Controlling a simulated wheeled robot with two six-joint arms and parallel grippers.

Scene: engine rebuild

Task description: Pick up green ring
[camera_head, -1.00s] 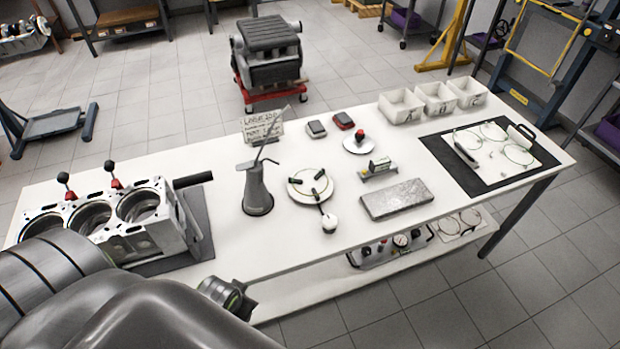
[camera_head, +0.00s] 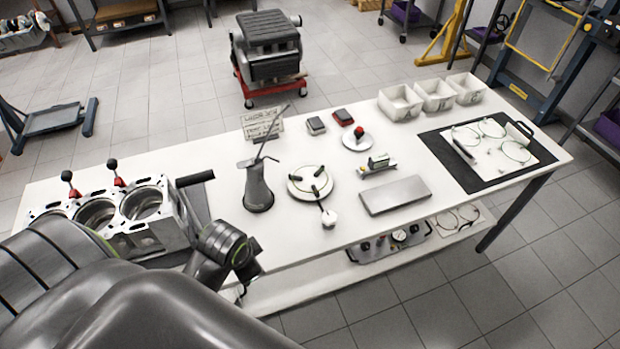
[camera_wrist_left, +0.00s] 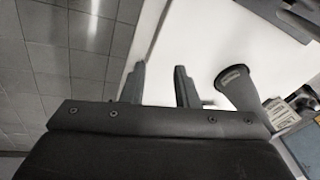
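Several thin rings lie on a white sheet on the black mat (camera_head: 455,172) at the right end of the table. One ring (camera_head: 516,151) at the sheet's right side looks faintly greenish, but the rings are too small for me to be sure of their colours. My left gripper (camera_head: 247,272) is at the table's front edge, far left of the rings, and its fingers are hard to make out there. In the left wrist view my left gripper (camera_wrist_left: 160,86) has its two fingers apart with nothing between them. My right gripper is not in view.
The engine block (camera_head: 130,212) is on the left of the table. An oil can (camera_head: 257,190), a round white plate (camera_head: 297,194) and a grey slab (camera_head: 396,195) stand between my left gripper and the mat. White bins (camera_head: 435,97) line the back edge.

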